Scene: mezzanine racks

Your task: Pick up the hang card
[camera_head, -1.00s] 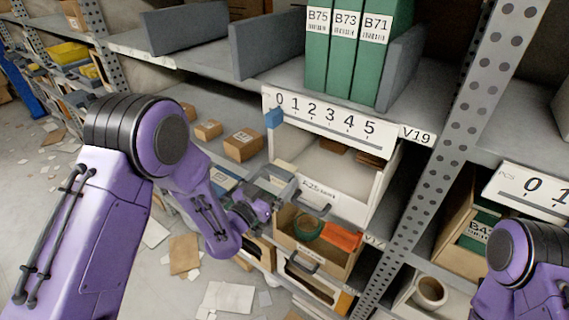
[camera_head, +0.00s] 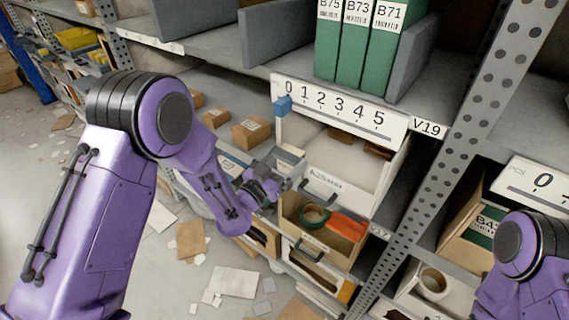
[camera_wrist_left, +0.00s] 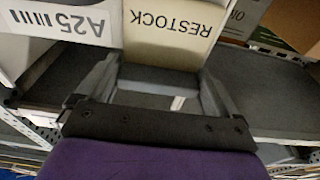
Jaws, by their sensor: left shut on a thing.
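The hang card is a pale cream card with the word RESTOCK (camera_wrist_left: 172,30), upside down at the top of the left wrist view. It also shows small in the head view (camera_head: 291,153), at the left side of the open white drawer. My left gripper (camera_head: 283,170) is at the card, beside the drawer front. In the left wrist view its two fingers (camera_wrist_left: 163,78) are on either side of the card's near end, shut on it. My right gripper is out of view; only part of that arm shows at the lower right.
The white drawer (camera_head: 336,193) labelled A25 is pulled open right beside the gripper. Below it a cardboard bin (camera_head: 290,222) holds a green tape roll and an orange item. A counting strip (camera_head: 340,113) hangs above. A perforated post (camera_head: 455,140) stands to the right.

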